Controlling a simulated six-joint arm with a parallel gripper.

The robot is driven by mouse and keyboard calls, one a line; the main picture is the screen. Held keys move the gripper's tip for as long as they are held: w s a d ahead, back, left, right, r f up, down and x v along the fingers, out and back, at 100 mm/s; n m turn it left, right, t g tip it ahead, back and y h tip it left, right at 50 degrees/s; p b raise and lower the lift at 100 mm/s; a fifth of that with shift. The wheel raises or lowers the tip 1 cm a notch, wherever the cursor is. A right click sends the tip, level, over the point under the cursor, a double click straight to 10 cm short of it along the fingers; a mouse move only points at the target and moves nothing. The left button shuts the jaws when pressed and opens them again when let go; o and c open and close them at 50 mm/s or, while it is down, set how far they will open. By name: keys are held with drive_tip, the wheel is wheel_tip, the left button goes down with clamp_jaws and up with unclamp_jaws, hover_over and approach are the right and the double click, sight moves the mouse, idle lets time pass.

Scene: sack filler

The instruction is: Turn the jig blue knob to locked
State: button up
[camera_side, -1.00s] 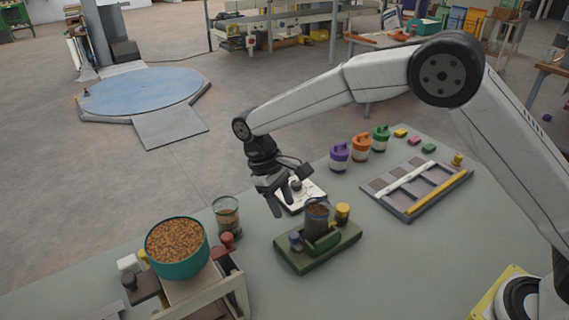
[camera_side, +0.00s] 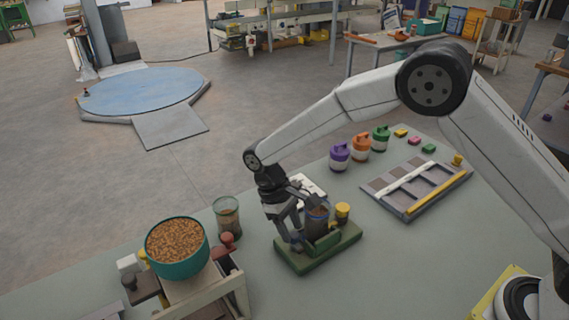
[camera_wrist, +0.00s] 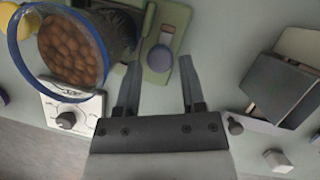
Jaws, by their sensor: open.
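The jig is a green base (camera_side: 325,249) on the table, holding a clear container of brown pellets (camera_side: 317,217). The wrist view shows that container (camera_wrist: 72,48) at upper left. The blue knob (camera_wrist: 160,58) sits on the green base, with a small pale lever pointing up in the picture. My gripper (camera_wrist: 160,63) is open, its two fingers to either side of the knob in the wrist view. In the side view my gripper (camera_side: 293,242) is low over the left end of the jig and largely hides the knob. Contact with the knob cannot be told.
A yellow-topped post (camera_side: 343,211) stands at the jig's right. A glass jar (camera_side: 227,218) and a teal bowl of pellets (camera_side: 178,262) stand left. A white box with a black dial (camera_wrist: 68,119) is close behind. Purple (camera_side: 340,156), orange and green containers stand farther back.

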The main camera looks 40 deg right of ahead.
drive_tip(key=shift+s+d+f, duration=0.1)
drive_tip(key=shift+s+f, duration=0.15)
drive_tip(key=shift+f, duration=0.35)
clamp_jaws()
